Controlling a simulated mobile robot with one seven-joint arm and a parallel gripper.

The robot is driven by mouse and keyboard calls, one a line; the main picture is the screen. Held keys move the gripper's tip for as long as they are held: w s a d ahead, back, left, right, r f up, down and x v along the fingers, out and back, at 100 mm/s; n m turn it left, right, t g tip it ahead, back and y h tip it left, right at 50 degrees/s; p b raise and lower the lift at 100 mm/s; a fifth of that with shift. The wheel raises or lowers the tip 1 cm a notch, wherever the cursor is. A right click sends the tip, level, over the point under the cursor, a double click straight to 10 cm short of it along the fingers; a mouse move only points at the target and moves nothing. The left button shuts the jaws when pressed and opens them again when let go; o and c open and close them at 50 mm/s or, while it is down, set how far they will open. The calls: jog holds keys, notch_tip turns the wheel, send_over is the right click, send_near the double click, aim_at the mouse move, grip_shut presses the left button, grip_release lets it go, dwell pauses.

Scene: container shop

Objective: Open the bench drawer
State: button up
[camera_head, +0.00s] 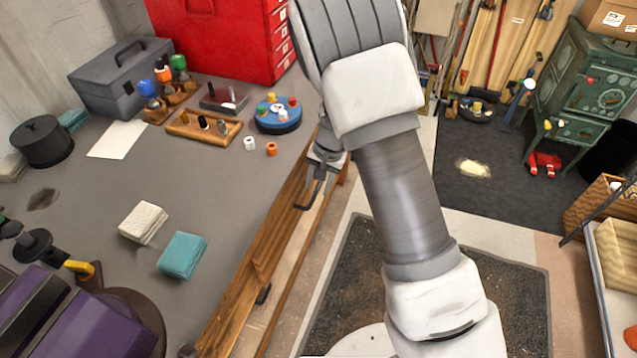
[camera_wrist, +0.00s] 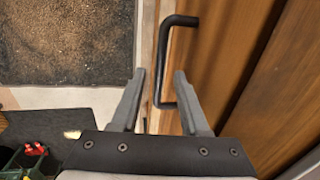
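The bench (camera_head: 95,225) has a wooden front with black bar handles. One handle (camera_head: 308,200) is right by my gripper (camera_head: 321,172) in the head view, and another handle (camera_head: 263,295) sits lower along the front. In the wrist view a black handle (camera_wrist: 163,62) stands out from the brown wooden drawer front (camera_wrist: 225,55). My gripper (camera_wrist: 159,72) is open there, its two grey fingers apart. The handle's long bar shows between the fingertips. Nothing is clamped, and I cannot tell how deep the fingers reach. The drawer front looks closed.
On the bench top are a grey toolbox (camera_head: 118,80), a red cabinet (camera_head: 230,35), a wooden tray (camera_head: 203,127), folded cloths (camera_head: 182,255) and a purple machine (camera_head: 75,315). A dark floor mat (camera_head: 345,280) lies beside the bench. A green stove (camera_head: 590,85) stands far right.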

grip_shut()
dwell(1.3)
